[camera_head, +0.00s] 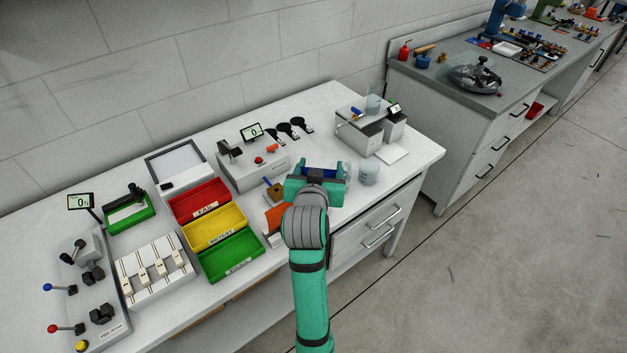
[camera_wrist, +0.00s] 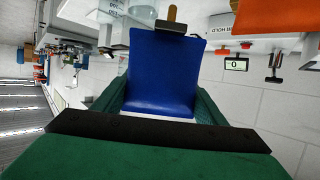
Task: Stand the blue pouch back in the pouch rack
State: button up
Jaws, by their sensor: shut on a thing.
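The blue pouch (camera_wrist: 163,75) is between the two green fingers of my gripper (camera_wrist: 158,108) in the wrist view, its flat face filling the middle. In the head view my gripper (camera_head: 316,186) is over the right part of the white bench, and a strip of the blue pouch (camera_head: 320,171) shows at its far side. An orange pouch-like piece (camera_head: 277,215) stands just left of my arm, with a white part beside it that may be the pouch rack (camera_head: 271,238). My arm hides much of that spot. Orange also shows in the wrist view's upper right corner (camera_wrist: 268,15).
Red (camera_head: 199,199), yellow (camera_head: 213,228) and green (camera_head: 230,256) bins lie left of my arm. A clear beaker (camera_head: 368,173) stands close right of my gripper, near a grey boxy device (camera_head: 358,131). A wooden block (camera_head: 275,192) with a blue tool stands at left.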

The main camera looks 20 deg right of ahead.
jog(key=w+f, duration=0.4)
jog(key=f, duration=0.4)
jog(key=shift+a, duration=0.3)
jog(key=o, duration=1.5)
jog(key=v, duration=1.2)
